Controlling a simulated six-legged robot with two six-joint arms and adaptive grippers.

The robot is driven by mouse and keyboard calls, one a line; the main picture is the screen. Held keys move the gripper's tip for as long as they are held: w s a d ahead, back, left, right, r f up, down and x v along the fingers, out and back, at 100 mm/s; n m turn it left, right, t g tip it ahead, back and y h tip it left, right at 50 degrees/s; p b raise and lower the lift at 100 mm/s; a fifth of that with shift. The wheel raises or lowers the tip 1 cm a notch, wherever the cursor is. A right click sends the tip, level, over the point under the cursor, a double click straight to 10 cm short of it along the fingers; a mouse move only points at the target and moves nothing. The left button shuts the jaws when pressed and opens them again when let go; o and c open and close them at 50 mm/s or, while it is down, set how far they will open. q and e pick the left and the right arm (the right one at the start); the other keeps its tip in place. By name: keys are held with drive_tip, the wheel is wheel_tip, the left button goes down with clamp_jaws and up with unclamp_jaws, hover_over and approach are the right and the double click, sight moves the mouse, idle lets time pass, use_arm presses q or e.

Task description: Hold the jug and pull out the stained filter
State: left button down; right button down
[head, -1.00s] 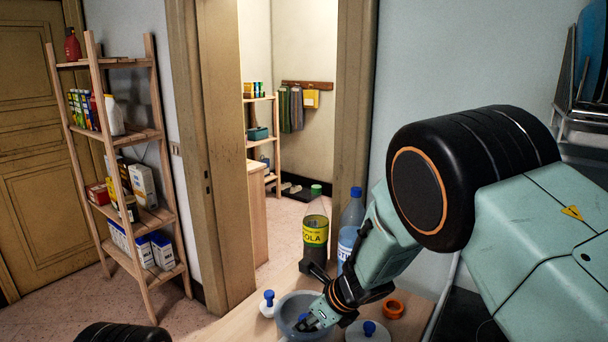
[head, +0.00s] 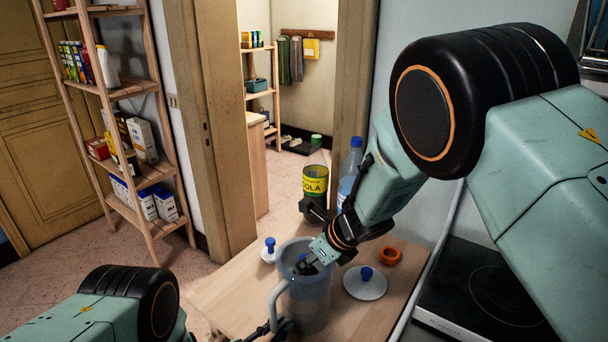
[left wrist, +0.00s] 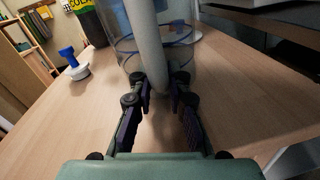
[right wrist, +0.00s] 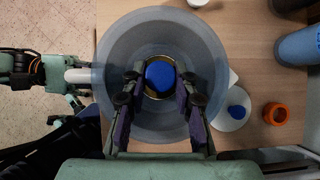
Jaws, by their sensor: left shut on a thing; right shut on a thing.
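The translucent grey-blue jug (head: 308,305) stands upright on the wooden table, its handle on the left in the head view. My left gripper (head: 272,328) is shut on the jug handle (left wrist: 150,45), which runs between its fingers in the left wrist view. My right gripper (head: 305,266) reaches into the jug's mouth from above. In the right wrist view its fingers (right wrist: 160,82) are shut on a round blue knob (right wrist: 160,75) inside the jug. A yellowish ring shows around this knob; the rest of the filter and any stain are hidden.
A white lid-like disc with a blue knob (head: 366,287) and an orange ring (head: 390,255) lie right of the jug. A small white piece with a blue knob (head: 269,250) stands to the left. A black hob (head: 480,290) is at right.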

drive_tip(key=shift+r, duration=0.6)
drive_tip(key=shift+r, duration=0.35)
drive_tip(key=shift+r, duration=0.1)
drive_tip(key=shift+r, duration=1.9)
use_arm(q)
drive_tip(key=c, duration=1.2)
unclamp_jaws()
drive_tip(key=v, duration=1.9)
